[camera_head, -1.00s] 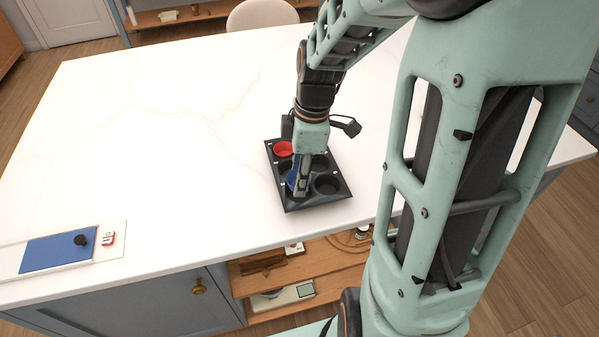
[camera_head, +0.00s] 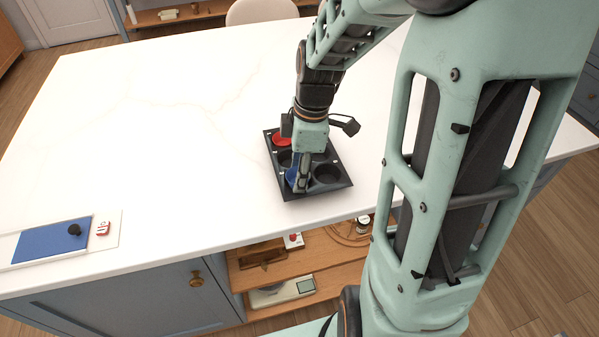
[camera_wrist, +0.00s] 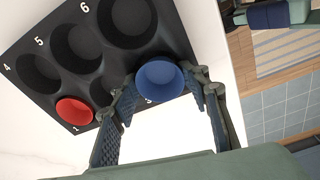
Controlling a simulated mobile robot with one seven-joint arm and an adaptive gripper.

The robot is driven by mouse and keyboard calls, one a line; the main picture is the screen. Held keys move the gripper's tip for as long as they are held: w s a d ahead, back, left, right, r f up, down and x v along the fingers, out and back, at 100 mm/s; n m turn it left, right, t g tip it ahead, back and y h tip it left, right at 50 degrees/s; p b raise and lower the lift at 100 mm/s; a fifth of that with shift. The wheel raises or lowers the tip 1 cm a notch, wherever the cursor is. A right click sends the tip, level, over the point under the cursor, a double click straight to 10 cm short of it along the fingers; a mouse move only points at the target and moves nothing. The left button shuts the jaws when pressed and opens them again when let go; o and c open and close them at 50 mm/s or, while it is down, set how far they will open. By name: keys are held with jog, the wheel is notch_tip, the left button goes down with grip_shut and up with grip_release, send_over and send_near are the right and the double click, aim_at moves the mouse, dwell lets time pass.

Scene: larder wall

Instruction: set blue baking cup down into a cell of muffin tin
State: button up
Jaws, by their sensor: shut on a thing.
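The black muffin tin (camera_head: 320,191) lies on the white counter, its cells numbered. My gripper (camera_head: 301,186) points down over its near left corner. It is shut on the blue baking cup (camera_wrist: 160,80), which the head view shows partly hidden behind a finger (camera_head: 291,174). In the wrist view the cup sits between the fingertips at the corner cell marked 3, covering most of that cell. I cannot tell whether it touches the cell floor. A red baking cup (camera_wrist: 74,111) sits in cell 1. The cell between them is partly hidden by a finger; cells 4, 5 and 6 look empty.
A white board with a blue panel (camera_head: 50,243) and a black knob lies at the counter's front left. The counter (camera_head: 150,130) left of the tin is clear. Open wooden shelves (camera_head: 320,262) holding small items are below its front edge.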

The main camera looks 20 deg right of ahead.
jog(key=shift+s+d+f, duration=0.15)
jog(key=shift+s+f, duration=0.05)
jog(key=shift+f, duration=0.55)
jog(key=shift+c, duration=0.6)
jog(key=o, duration=1.4)
jog(key=shift+w+f, duration=0.2)
jog(key=shift+w, duration=0.2)
jog(key=shift+o, duration=0.8)
jog(key=shift+r, duration=0.25)
jog(key=shift+r, duration=0.1)
